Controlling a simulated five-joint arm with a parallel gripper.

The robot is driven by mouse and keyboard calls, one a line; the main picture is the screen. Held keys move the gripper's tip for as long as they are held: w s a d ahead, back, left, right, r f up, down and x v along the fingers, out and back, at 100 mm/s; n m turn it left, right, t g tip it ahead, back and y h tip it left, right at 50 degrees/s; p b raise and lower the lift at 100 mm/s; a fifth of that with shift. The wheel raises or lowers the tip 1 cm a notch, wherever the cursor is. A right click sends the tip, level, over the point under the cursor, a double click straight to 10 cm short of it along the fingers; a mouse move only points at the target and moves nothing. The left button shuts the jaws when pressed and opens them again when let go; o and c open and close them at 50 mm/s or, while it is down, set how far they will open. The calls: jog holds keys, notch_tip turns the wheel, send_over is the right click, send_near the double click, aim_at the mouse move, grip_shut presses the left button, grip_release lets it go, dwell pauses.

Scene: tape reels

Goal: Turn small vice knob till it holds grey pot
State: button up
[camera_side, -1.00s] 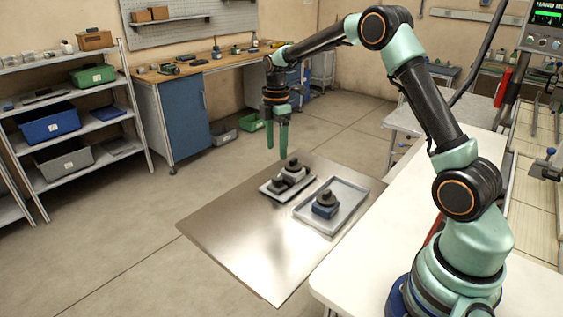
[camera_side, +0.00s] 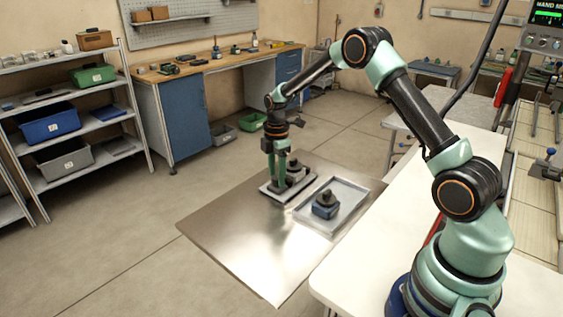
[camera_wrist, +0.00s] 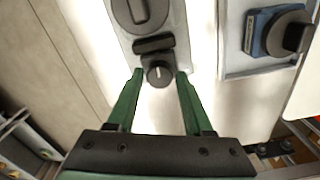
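My gripper (camera_side: 276,181) is lowered over the grey vice plate (camera_side: 300,181). In the wrist view, my gripper (camera_wrist: 160,76) is open, with its green fingertips on either side of a small dark round knob (camera_wrist: 158,72) bearing a light line. A gap shows between the knob and each finger. Just beyond the knob is a dark jaw block (camera_wrist: 153,44). Past that is a larger dark grey round piece (camera_wrist: 140,12), cut off by the frame edge; it may be the grey pot. Whether the jaw touches it is unclear.
A shallow metal tray (camera_side: 350,190) lies to the right of the vice plate. It holds a blue block with a dark round top (camera_side: 325,205), seen also in the wrist view (camera_wrist: 270,32). The front of the metal sheet (camera_side: 255,260) is clear.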

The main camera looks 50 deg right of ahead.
grip_shut()
jog(key=shift+m, duration=0.3)
jog(key=m, duration=0.3)
jog(key=shift+m, duration=0.3)
jog(key=m, duration=0.3)
jog(key=shift+m, duration=0.4)
jog(key=m, duration=0.6)
jog(key=shift+r, duration=0.1)
jog(key=m, duration=0.6)
jog(key=shift+m, duration=0.3)
